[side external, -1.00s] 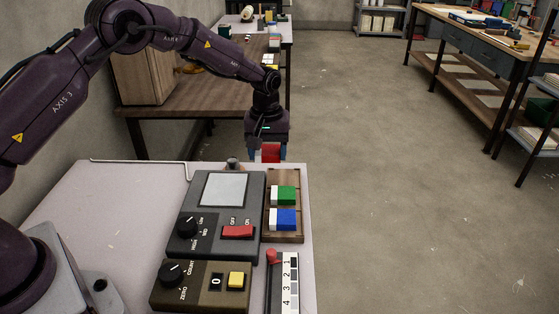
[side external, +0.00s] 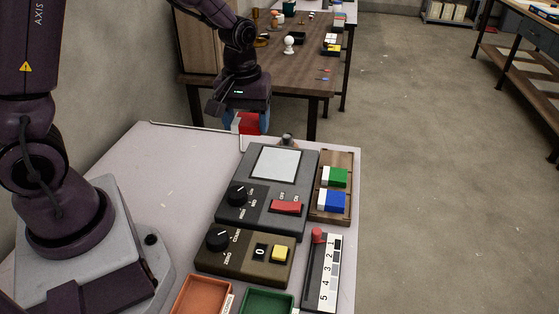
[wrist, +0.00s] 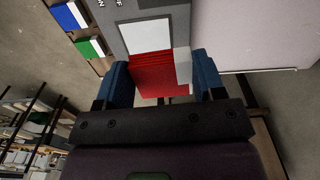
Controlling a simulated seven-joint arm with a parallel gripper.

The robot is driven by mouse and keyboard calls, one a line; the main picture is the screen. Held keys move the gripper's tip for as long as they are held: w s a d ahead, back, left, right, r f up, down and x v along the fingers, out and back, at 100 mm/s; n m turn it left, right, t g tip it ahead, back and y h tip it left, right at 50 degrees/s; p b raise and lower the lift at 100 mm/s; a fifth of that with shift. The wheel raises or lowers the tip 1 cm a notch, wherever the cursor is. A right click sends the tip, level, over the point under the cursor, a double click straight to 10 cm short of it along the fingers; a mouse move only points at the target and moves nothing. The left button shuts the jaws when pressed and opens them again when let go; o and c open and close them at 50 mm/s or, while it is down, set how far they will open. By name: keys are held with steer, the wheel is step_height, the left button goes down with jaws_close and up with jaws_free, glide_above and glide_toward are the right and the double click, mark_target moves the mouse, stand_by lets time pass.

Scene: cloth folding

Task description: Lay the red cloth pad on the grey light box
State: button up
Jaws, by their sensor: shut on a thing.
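The red cloth pad (side external: 249,123), with a white end, is held between the blue fingers of my gripper (side external: 246,121). It hangs in the air beyond and left of the grey light box's far end in the side view. In the wrist view, the pad (wrist: 152,82) spans the space between the two fingers, its white part (wrist: 183,66) at the right. The grey light box (side external: 267,216) lies on the table with its pale panel (side external: 276,162) uncovered. The panel (wrist: 146,37) shows just past the pad in the wrist view.
A wooden rack (side external: 329,212) with a green and a blue pad stands right of the box. A counter box (side external: 229,262) with a yellow button lies nearer. Orange (side external: 203,295) and green (side external: 268,302) trays are at the front. The tabletop (side external: 165,165) left of the box is clear.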

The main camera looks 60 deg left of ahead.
steer(key=s+f, duration=0.2)
steer(key=s, duration=0.3)
glide_above(276, 167)
steer(key=shift+m, duration=0.3)
steer(key=f, duration=0.9)
steer(key=shift+s, duration=0.2)
steer(key=shift+w+f, duration=0.15)
steer(key=shift+f, duration=0.75)
steer(key=shift+w+f, duration=0.15)
steer(key=shift+f, duration=0.75)
steer(key=shift+f, duration=0.15)
steer(key=o, duration=0.9)
